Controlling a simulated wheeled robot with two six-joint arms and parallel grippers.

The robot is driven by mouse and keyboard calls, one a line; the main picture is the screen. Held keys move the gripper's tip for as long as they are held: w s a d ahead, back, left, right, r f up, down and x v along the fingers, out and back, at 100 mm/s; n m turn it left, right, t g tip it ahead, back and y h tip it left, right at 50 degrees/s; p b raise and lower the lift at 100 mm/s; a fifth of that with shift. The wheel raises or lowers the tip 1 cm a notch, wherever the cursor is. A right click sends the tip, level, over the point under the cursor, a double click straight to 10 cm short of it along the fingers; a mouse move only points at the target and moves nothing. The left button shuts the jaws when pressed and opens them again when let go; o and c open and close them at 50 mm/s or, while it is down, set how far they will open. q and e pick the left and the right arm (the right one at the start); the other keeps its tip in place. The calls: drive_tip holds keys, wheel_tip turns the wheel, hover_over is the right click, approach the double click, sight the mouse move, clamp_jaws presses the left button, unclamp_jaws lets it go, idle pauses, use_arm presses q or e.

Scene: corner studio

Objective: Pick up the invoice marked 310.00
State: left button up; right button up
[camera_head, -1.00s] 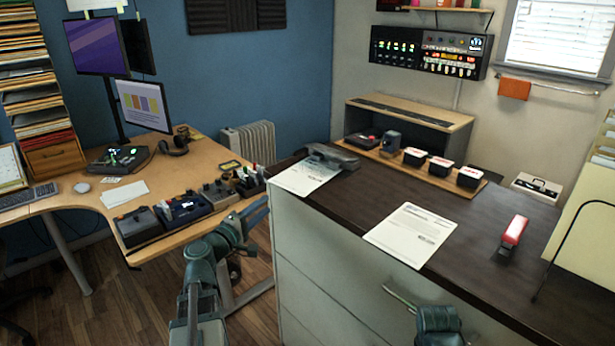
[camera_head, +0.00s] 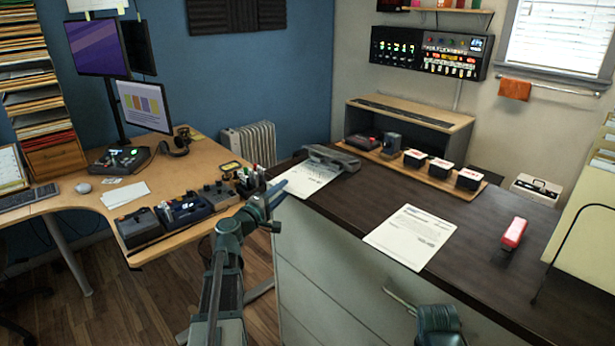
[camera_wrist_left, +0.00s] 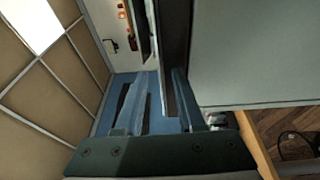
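Two printed white sheets lie on the dark counter top (camera_head: 352,208). One sheet (camera_head: 410,237) lies flat near the counter's front edge, in the middle. The other sheet (camera_head: 306,181) lies at the counter's left end, partly under a grey device (camera_head: 334,158). The print is too small to read, so I cannot tell which is marked 310.00. My left gripper (camera_head: 274,192) is beside the counter's left edge, close to the left sheet. In the left wrist view its two fingers (camera_wrist_left: 160,96) stand apart with nothing seen between them. My right gripper is not visible.
A red stapler-like object (camera_head: 513,233) stands on the counter's right. A wooden board (camera_head: 405,167) with several black-sided boxes is at the back. The pale cabinet front (camera_head: 330,262) drops below the counter. A wooden desk (camera_head: 95,205) with devices is on the left.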

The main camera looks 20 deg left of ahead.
use_arm(q)
drive_tip(key=shift+w, duration=0.3)
clamp_jaws()
drive_tip(key=shift+r, duration=0.2)
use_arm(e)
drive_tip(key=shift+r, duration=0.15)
